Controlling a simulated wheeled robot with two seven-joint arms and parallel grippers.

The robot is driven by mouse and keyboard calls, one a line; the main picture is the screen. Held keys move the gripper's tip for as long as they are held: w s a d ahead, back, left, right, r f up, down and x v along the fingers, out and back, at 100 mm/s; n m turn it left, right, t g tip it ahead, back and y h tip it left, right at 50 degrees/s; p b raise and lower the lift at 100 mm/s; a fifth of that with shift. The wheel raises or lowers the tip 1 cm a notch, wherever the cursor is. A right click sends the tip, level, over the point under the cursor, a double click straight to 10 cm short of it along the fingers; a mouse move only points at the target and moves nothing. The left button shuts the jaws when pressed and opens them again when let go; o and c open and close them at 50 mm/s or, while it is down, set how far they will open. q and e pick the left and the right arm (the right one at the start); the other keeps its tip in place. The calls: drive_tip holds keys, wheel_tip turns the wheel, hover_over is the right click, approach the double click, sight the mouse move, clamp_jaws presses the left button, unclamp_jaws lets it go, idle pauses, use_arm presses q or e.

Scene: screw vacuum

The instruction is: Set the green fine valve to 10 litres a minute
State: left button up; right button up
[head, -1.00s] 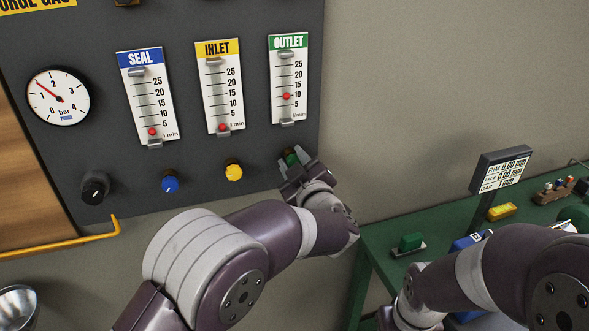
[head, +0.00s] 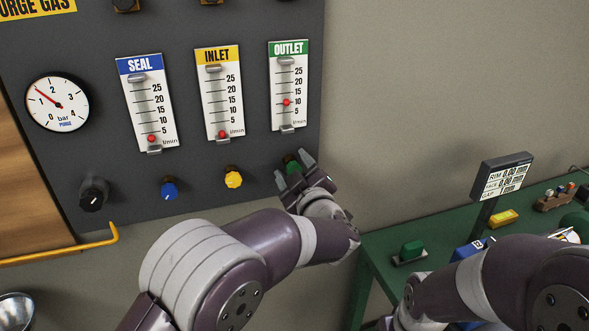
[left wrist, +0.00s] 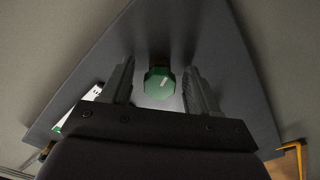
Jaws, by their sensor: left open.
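The green fine valve (head: 291,164) is a small knob on the dark panel below the OUTLET flowmeter. In the left wrist view the green knob (left wrist: 160,84) has a pale pointer line and sits between the fingers, with gaps on both sides. The OUTLET flowmeter (head: 288,88) has a green header, and its red ball (head: 287,102) stands at about the 10 mark. My left gripper (head: 293,168) is open at the valve, its fingers apart from the knob; it also shows in the left wrist view (left wrist: 157,85). My right gripper is not in view.
Yellow (head: 233,177), blue (head: 169,188) and black (head: 94,194) knobs line the panel to the left. The INLET (head: 219,92) and SEAL (head: 147,102) meters read low. A green bench (head: 380,243) with small items stands at the right.

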use_arm(q)
drive_tip(key=b+v, duration=0.1)
drive_tip(key=v, duration=1.1)
drive_tip(key=shift+s, duration=0.3)
drive_tip(key=shift+w+d, duration=0.1)
drive_tip(key=w+a+f+m+g+h+p, duration=0.25)
drive_tip(key=w+a+m+h+p, duration=0.2)
drive_tip(key=m+h, duration=0.25)
drive_tip(key=s+a+f+m+g+p, duration=0.2)
drive_tip(key=s+a+f+g, duration=0.1)
drive_tip(key=a+f+g, duration=0.15)
drive_tip(key=s+a+f+m+g, duration=0.1)
drive_tip(key=s+a+f+g, duration=0.1)
drive_tip(key=s, duration=0.4)
drive_tip(key=s+a+f+g+y+p, duration=0.1)
drive_tip(key=s+a+g, duration=0.3)
drive_tip(key=s+a, duration=0.2)
drive_tip(key=s+a+f+m+g, duration=0.1)
drive_tip(key=s+a+f+g, duration=0.1)
drive_tip(key=s+a, duration=0.3)
drive_tip(key=shift+s+a+f+m+g, duration=0.15)
drive_tip(key=shift+s+f+m+g, duration=0.15)
drive_tip(key=shift+s+g, duration=0.3)
